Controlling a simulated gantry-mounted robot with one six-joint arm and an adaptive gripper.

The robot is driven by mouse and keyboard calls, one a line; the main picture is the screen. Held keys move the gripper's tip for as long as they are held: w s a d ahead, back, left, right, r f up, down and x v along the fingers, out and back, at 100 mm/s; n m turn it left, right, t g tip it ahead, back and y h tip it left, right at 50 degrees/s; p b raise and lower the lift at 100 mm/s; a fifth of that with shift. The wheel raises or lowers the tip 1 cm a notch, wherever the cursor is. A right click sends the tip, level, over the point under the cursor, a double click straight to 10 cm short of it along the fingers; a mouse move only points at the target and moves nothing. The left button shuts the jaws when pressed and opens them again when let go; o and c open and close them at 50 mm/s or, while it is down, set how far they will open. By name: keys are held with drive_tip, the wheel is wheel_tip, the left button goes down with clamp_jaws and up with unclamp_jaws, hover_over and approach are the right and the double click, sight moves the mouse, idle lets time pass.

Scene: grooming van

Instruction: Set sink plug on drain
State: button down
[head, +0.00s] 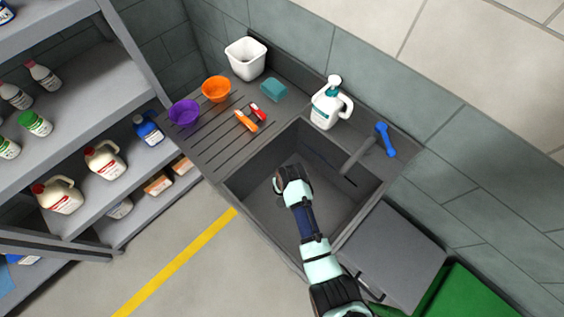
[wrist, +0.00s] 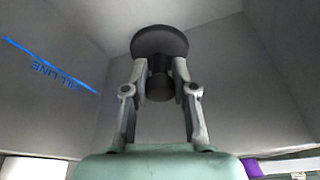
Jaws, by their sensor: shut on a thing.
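My gripper (head: 279,186) reaches down into the grey sink basin (head: 325,160) in the head view, over its left part. In the wrist view my gripper (wrist: 160,72) is shut on the sink plug (wrist: 160,40). The plug is a dark round disc with a narrower knob, and the two fingers pinch it at the knob. The disc lies beyond the fingertips. The drain does not show in either view; my arm or the plug may cover it. I cannot tell whether the plug touches the basin floor.
A faucet (head: 358,155) with a blue lever (head: 385,140) overhangs the basin's right side. A white jug (head: 329,103) stands behind the basin. The ribbed board at left holds bowls, a sponge (head: 273,90) and orange and red tools. A blue fill line (wrist: 50,65) marks a basin wall.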

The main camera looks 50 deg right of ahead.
wheel_tip(320, 180, down, 14)
drive_tip(key=b, duration=0.5)
drive_tip(key=shift+f, duration=0.25)
drive_tip(key=shift+f+b, duration=1.1)
drive_tip(key=shift+f, duration=0.7)
drive_tip(key=shift+f, duration=0.2)
drive_tip(key=c, duration=0.9)
unclamp_jaws()
drive_tip(key=shift+c, duration=0.2)
drive_tip(key=shift+r, duration=0.1)
drive_tip(key=p+v, duration=0.6)
drive_tip(key=v, duration=0.6)
drive_tip(key=shift+s+p, duration=0.15)
drive_tip(key=shift+p, duration=0.25)
